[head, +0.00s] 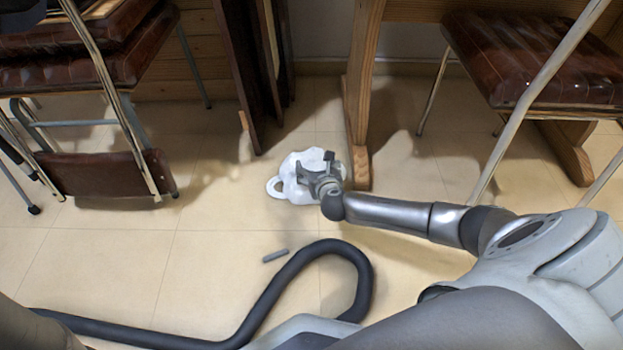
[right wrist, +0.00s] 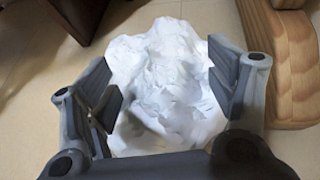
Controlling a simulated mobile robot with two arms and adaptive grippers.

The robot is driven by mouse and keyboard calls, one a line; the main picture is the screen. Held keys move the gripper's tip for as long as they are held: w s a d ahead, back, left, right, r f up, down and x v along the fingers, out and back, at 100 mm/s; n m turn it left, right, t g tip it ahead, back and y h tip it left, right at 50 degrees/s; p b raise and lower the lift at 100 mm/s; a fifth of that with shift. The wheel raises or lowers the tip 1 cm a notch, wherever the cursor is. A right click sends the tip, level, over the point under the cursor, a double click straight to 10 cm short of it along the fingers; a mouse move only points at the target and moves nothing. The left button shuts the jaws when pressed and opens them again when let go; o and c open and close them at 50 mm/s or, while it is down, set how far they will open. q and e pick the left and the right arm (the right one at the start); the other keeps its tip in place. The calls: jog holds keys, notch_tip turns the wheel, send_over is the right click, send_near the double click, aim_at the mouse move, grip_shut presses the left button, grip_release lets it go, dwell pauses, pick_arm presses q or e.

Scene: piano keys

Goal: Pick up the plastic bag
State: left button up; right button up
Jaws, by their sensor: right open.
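The white plastic bag (head: 290,190) lies crumpled on the tiled floor, with a loop handle at its left side in the head view. My right gripper (head: 315,168) is over the bag and hides part of it. In the right wrist view the bag (right wrist: 162,75) fills the space between the two spread fingers of my right gripper (right wrist: 160,100). The fingers are open, one on each side of the bag. I cannot tell whether they touch it. My left gripper is not in view.
A wooden table leg (head: 361,100) stands just right of the bag; its foot (right wrist: 285,85) is close to the right finger. Chairs with brown seats (head: 520,60) stand at both sides. A small grey stick (head: 275,255) lies on open floor in front.

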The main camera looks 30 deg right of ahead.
jog(key=shift+b+x, duration=0.55)
jog(key=shift+x, duration=0.5)
jog(key=c, duration=1.1)
